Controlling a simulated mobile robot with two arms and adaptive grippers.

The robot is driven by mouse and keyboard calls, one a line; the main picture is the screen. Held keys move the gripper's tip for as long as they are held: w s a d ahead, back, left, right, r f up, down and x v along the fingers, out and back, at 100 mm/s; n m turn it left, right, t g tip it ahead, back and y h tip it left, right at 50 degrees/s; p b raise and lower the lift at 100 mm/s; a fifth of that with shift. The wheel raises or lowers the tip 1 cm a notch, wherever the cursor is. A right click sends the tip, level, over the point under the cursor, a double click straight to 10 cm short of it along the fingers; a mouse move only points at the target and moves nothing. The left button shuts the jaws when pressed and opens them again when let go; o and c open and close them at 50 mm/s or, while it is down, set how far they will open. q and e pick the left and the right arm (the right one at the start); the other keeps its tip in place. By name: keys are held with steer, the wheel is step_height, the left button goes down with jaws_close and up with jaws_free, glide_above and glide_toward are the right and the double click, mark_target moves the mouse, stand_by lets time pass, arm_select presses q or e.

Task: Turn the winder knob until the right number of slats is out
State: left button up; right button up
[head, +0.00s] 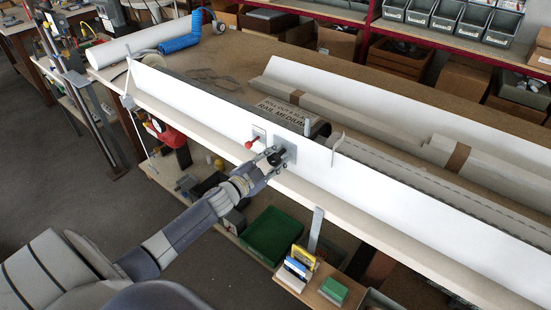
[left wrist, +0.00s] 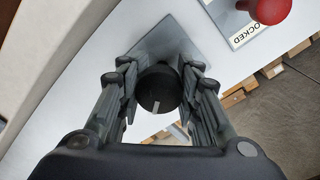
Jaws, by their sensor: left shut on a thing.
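Behind the board, grey slats (head: 400,180) lie out to the right of a roll (head: 320,129), partly hidden. A printed card (head: 283,113) reads "ROLL OUT", a number too small to be sure of, and "RAIL MEDIUM".
A red-knobbed lever (head: 250,143) sits left of the winder knob, with a label reading "LOCKED" (left wrist: 262,17). Long pale profiles (head: 350,110) lie on the bench behind. A green crate (head: 272,236) and small boxes (head: 300,262) stand below the bench edge.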

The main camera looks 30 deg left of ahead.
arm_select(q)
steer(key=shift+d+f+m, duration=0.1)
steer(key=shift+m, duration=1)
steer(key=o, duration=1.1)
steer(key=shift+o, duration=0.2)
steer(key=s+a, duration=0.1)
steer(key=s, duration=1.1)
steer(key=shift+a+r, duration=0.15)
steer(key=shift+r, duration=0.2)
